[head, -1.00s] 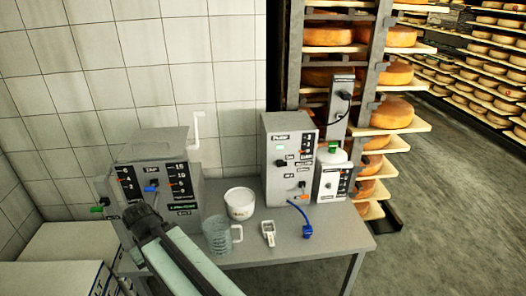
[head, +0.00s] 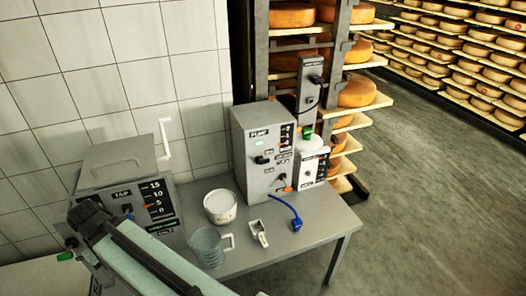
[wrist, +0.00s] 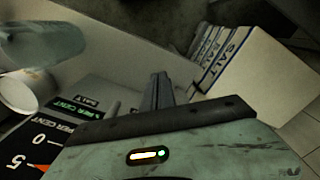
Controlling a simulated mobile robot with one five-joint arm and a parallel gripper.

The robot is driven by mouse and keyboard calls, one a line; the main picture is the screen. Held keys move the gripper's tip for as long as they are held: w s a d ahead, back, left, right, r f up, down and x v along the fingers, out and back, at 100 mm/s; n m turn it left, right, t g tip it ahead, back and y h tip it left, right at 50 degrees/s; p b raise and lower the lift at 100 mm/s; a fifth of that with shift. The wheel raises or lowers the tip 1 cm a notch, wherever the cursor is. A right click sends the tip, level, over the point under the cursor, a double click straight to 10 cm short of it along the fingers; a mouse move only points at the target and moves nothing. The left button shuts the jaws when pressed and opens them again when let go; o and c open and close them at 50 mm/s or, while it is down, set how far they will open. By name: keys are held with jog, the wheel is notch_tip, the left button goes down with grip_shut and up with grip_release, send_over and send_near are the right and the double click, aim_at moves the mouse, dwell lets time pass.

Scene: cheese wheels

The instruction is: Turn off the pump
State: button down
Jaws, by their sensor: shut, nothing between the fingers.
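The pump (head: 251,183) is a grey box labelled PUMP on the table, right of centre in the head view. Its front has a small lit green display (head: 263,142), a dark knob (head: 262,159) below it and a scale at the right. I cannot read the knob's setting. A blue-ended cable (head: 291,207) comes from its lower front. My gripper (wrist: 160,90) is shut and empty in the wrist view, near the tap box's front panel and well left of the pump. In the head view my arm crosses the lower left; the fingertips cannot be made out there.
A white-and-grey unit (head: 312,163) adjoins the pump. Salt boxes (wrist: 240,65) show in the wrist view.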

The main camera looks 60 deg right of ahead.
notch_tip(320, 180, up, 17)
jog(key=w+d+p, duration=0.2)
jog(key=p, duration=1.2)
jog(key=d+r+m+t+p, duration=0.1)
jog(key=d+r+m+p, duration=0.4)
jog(key=d, duration=0.4)
jog(key=s+d+m, duration=0.2)
jog(key=d+m, duration=0.2)
jog(key=d, duration=0.5)
jog(key=s+d+r+m+t, duration=0.1)
jog(key=s+d+m, duration=0.2)
jog(key=d, duration=0.6)
jog(key=s+d+m, duration=0.2)
jog(key=d+m, duration=0.2)
jog(key=d, duration=0.5)
jog(key=s+d+r+m+t+h, duration=0.1)
jog(key=s+d+m+h, duration=0.1)
jog(key=s+d+m, duration=0.7)
jog(key=s+d+p, duration=0.1)
jog(key=s+d, duration=0.5)
jog(key=d, duration=0.2)
jog(key=shift+s+d, duration=0.4)
